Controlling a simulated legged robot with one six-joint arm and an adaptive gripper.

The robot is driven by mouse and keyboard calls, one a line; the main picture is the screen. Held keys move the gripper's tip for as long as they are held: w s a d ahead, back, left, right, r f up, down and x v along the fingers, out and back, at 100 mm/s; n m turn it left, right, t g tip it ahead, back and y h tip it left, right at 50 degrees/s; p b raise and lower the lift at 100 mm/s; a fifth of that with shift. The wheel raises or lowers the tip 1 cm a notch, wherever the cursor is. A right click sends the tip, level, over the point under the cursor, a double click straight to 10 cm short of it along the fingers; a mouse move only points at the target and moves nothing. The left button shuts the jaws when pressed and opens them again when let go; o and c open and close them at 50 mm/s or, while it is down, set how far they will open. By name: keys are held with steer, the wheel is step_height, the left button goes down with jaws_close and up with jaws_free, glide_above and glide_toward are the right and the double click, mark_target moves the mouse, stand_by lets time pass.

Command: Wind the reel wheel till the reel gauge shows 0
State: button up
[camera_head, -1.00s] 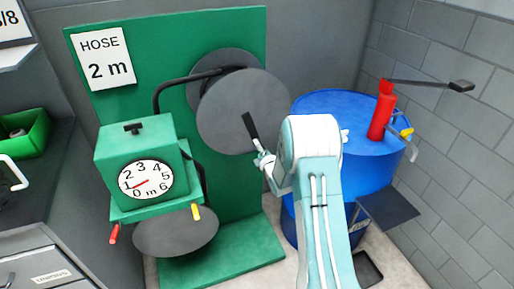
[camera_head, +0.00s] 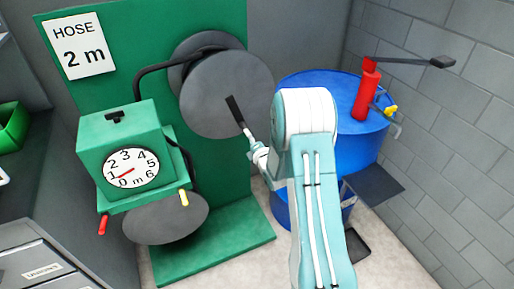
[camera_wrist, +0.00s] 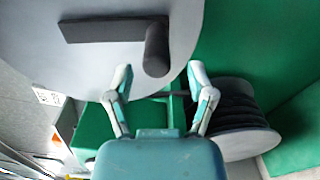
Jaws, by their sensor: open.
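The reel wheel (camera_head: 205,100) is a large grey disc on the green stand, with a dark crank bar (camera_wrist: 100,30) and a round handle (camera_wrist: 157,50). The handle also shows as a dark stick in the head view (camera_head: 235,111). My gripper (camera_wrist: 158,80) is open, its fingertips either side of and just short of the handle's end; I see no contact. In the head view my gripper (camera_head: 257,152) is partly hidden by my arm. The reel gauge (camera_head: 131,168) is a white dial on a green box; its red needle points at about 1.
A sign (camera_head: 80,45) reads HOSE 2 m. A blue drum (camera_head: 345,145) with a red pump (camera_head: 367,92) stands at right, near the brick wall.

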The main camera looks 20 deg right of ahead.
steer(key=s, duration=0.6)
steer(key=shift+s, duration=0.4)
steer(key=shift+d, duration=0.1)
